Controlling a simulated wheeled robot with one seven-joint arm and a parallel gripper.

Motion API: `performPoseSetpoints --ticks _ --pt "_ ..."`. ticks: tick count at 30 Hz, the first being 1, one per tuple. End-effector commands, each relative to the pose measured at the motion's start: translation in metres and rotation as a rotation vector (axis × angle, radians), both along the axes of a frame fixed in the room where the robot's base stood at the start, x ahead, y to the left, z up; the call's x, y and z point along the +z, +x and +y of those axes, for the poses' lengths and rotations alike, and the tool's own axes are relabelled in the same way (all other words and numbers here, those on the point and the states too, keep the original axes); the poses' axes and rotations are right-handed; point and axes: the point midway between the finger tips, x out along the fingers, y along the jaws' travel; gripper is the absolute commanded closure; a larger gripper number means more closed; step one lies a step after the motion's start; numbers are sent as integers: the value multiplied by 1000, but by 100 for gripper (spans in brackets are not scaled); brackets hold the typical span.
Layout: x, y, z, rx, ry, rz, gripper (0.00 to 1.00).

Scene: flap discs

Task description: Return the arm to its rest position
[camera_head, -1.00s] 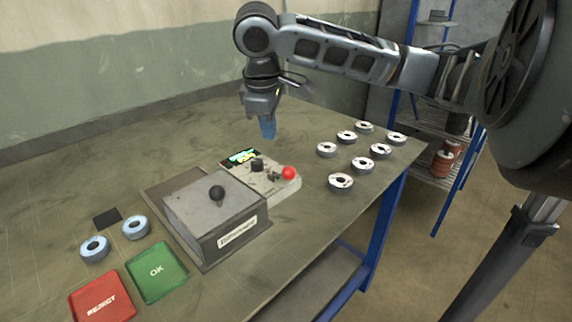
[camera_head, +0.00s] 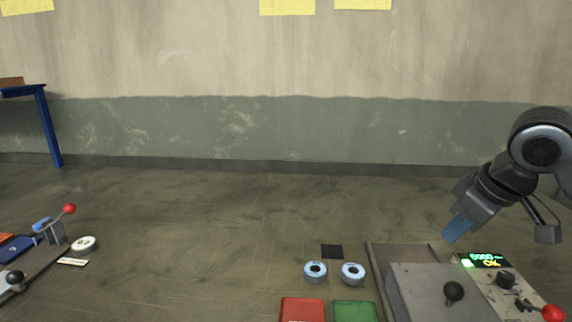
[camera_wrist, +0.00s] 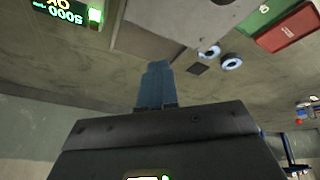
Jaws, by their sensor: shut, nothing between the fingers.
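In the wrist view the shut blue fingers (camera_wrist: 154,86) stick out beyond the dark gripper body. The rest of my arm runs out of the head view at the right.
The grey box with a black knob (camera_head: 453,292) and the display panel (camera_head: 483,260), reading OK, stand below my gripper. Two blue-rimmed discs (camera_head: 315,271) (camera_head: 353,273) lie left of them, near a red tray (camera_head: 303,310) and a green tray (camera_head: 354,312).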

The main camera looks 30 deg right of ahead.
Motion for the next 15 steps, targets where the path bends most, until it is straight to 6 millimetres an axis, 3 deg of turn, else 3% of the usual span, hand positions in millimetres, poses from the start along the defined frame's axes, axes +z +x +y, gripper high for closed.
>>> performPoseSetpoints --ticks 1,6,10,15 --pt "2 22 27 36 56 -83 100" --pt "22 76 99 109 218 -338 100" --pt "39 102 147 129 344 -512 100" --pt "56 120 196 115 501 -708 100"
